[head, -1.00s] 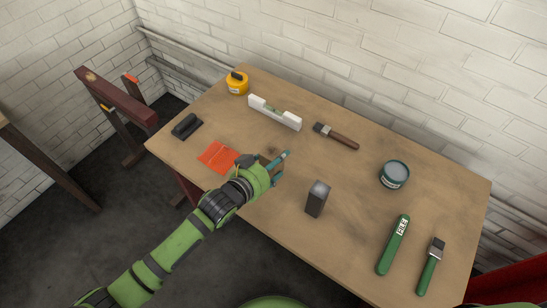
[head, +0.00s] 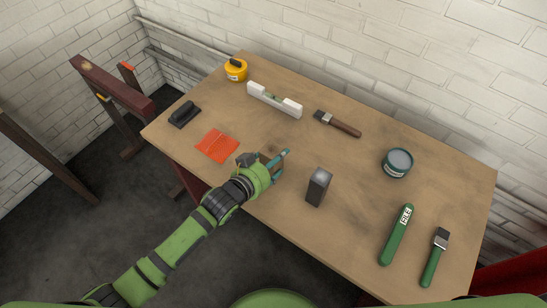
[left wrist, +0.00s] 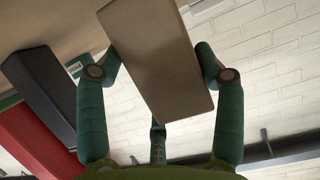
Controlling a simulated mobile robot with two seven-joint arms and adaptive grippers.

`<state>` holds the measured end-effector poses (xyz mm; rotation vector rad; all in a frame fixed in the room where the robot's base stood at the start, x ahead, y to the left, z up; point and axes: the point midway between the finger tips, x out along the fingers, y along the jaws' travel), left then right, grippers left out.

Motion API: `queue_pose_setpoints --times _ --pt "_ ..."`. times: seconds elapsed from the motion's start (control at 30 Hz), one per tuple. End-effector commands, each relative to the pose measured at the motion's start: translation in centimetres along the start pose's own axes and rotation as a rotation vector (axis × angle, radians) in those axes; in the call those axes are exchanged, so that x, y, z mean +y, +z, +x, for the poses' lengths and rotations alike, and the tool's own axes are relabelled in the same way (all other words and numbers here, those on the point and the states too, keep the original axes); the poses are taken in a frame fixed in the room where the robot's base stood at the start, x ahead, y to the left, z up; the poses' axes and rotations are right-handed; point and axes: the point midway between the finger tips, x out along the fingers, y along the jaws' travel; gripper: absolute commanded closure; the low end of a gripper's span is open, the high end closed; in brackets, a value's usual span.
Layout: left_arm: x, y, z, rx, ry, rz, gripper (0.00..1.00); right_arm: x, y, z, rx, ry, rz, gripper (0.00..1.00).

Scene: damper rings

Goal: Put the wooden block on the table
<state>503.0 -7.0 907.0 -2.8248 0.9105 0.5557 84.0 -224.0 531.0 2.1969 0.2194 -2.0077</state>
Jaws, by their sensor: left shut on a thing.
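My left gripper (head: 279,164) is over the front edge of the workbench table (head: 250,204), between the orange sheet and the dark upright block. Its teal fingers are shut on the wooden block (left wrist: 155,65), a plain tan-brown block that fills the middle of the left wrist view between the fingers (left wrist: 160,75). In the head view the hand hides most of the block. I cannot tell whether the block touches the tabletop. My right gripper is not in view.
A dark upright block (head: 318,187) stands just right of the gripper. An orange sheet (head: 217,145) lies to its left. The middle of the tabletop is bare.

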Motion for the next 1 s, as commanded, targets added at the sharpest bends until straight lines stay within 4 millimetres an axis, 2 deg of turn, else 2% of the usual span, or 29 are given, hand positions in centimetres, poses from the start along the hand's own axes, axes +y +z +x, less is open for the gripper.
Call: queue_pose_setpoints --times 0.37,0.7,1.0 --pt "0.0 0.0 0.1 0.003 0.000 0.000 0.70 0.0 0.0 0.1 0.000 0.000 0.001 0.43" --pt "0.0 1.2 0.6 0.002 0.000 -0.001 0.70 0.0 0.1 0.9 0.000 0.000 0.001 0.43" --pt "0.0 1.3 0.6 0.003 0.000 -0.001 0.70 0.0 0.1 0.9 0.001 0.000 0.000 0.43"
